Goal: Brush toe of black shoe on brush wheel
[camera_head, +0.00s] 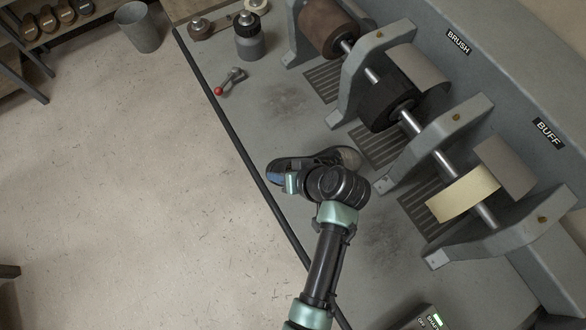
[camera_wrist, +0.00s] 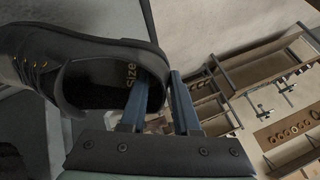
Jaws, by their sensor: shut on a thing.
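The black shoe (camera_wrist: 85,50) fills the upper left of the wrist view, with its laces at far left and a "Size" mark inside its opening. My gripper (camera_wrist: 161,82) is shut on the shoe's heel rim, with one finger inside the opening and one outside. In the head view the shoe (camera_head: 285,164) is partly hidden by my wrist, over the bench's front part. Its toe end points right, apart from the wheels. The brush wheel (camera_head: 384,106) is the dark cylinder in the middle of the shaft, under a grey hood.
A brown wheel (camera_head: 327,28) and a cream buff wheel (camera_head: 462,196) flank the brush wheel, with grey brackets (camera_head: 452,130) between. A red-knobbed lever (camera_head: 230,82) and a grey bottle (camera_head: 249,42) stand farther back on the bench. Open floor (camera_head: 140,180) lies left.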

